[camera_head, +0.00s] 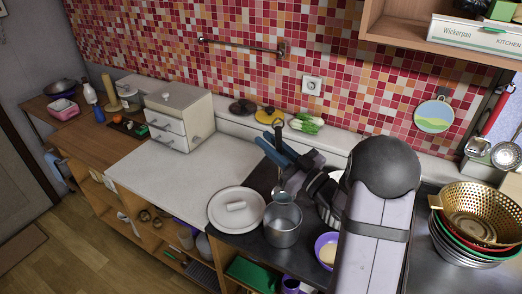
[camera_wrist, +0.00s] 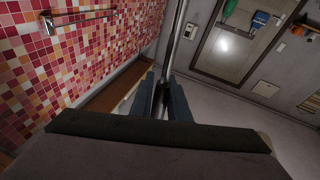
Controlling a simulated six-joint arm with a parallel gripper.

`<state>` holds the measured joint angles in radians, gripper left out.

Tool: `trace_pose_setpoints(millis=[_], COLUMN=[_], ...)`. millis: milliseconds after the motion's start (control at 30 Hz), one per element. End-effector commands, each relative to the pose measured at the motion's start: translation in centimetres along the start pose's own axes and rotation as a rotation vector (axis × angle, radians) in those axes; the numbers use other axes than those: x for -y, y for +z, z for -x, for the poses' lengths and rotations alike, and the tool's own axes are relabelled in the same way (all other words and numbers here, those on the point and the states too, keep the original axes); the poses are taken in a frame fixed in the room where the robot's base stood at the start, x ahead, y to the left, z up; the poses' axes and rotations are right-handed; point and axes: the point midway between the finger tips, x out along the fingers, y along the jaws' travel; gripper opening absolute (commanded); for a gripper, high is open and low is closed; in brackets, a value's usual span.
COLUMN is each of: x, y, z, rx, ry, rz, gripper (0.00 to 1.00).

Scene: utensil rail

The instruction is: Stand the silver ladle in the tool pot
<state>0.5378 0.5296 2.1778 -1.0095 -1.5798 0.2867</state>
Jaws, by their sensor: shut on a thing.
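My gripper (camera_head: 272,148) is shut on the silver ladle and holds it roughly upright above the counter. The ladle's bowl end (camera_head: 283,196) hangs low at the mouth of the grey metal tool pot (camera_head: 282,226); I cannot tell whether it is inside the rim or just above it. The ladle's top end rises above the blue fingers. In the wrist view, the ladle's shiny handle (camera_wrist: 178,35) runs up from between my fingers (camera_wrist: 165,98). My gripper body hides the pot in that view.
A white round lid (camera_head: 222,203) lies left of the pot. A purple bowl (camera_head: 327,249) stands right of it. A gold colander (camera_head: 482,216) on stacked bowls is at the right. A rail (camera_head: 240,45) is on the tiled wall.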

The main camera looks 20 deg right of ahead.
Motion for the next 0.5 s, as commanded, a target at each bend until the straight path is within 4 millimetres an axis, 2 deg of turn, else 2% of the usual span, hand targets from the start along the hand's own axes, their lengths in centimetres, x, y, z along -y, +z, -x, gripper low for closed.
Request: trace_pose_setpoints(millis=[500], x=[0.4], y=[1.1], z=[0.2], rx=[0.002], ry=[-0.007], rz=[0.009], gripper=[0.00])
